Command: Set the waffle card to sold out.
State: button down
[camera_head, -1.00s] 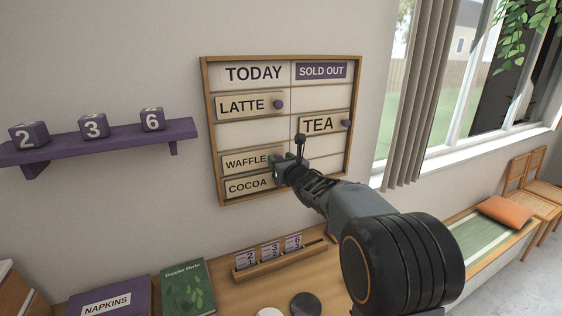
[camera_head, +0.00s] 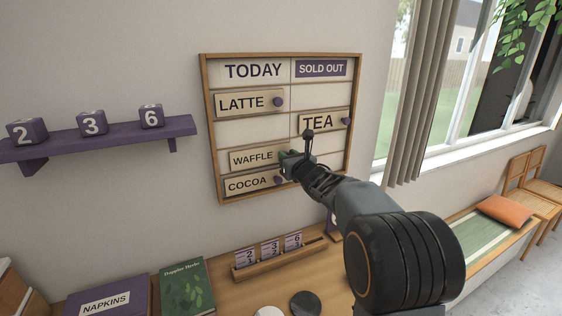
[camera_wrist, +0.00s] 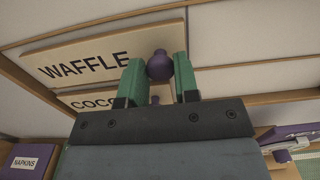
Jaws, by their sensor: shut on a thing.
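The menu board (camera_head: 205,128) hangs on the wall with a TODAY column on the left and a SOLD OUT column (camera_head: 321,69) on the right. The waffle card (camera_head: 252,159) is in the TODAY column, above the cocoa card (camera_head: 248,185), its right end near the middle divider. My gripper (camera_head: 288,161) is at the card's right end. In the wrist view, its green fingers (camera_wrist: 158,78) are shut on the purple knob (camera_wrist: 160,66) of the waffle card (camera_wrist: 95,64). The knob is hidden in the head view.
The latte card (camera_head: 240,102) is in the TODAY column; the tea card (camera_head: 319,122) is under SOLD OUT. The SOLD OUT slots beside waffle look bare, partly behind my arm. A purple shelf (camera_head: 100,139) with number cubes is at left.

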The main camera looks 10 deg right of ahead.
jog(key=w+d, duration=0.1)
jog(key=d, duration=0.6)
jog(key=w+d, duration=0.2)
jog(key=d, duration=0.6)
jog(key=w+d+p, duration=0.1)
jog(key=d, duration=0.6)
jog(key=shift+w+d, duration=0.25)
jog(key=shift+d, duration=0.15)
jog(key=shift+d+r, duration=0.1)
jog(key=shift+r, duration=0.05)
jog(key=c, duration=0.9)
grip_release()
jog(key=shift+d, duration=0.15)
jog(key=shift+c, duration=0.2)
jog(key=shift+o, duration=0.3)
jog(key=shift+s+f, duration=0.1)
jog(key=shift+f, duration=0.1)
jog(key=s+d+b, duration=0.2)
jog(key=s+b, duration=0.3)
jog(key=s, duration=0.8)
jog(key=shift+s+d, duration=0.15)
jog(key=shift+d, duration=0.1)
jog(key=shift+r, duration=0.1)
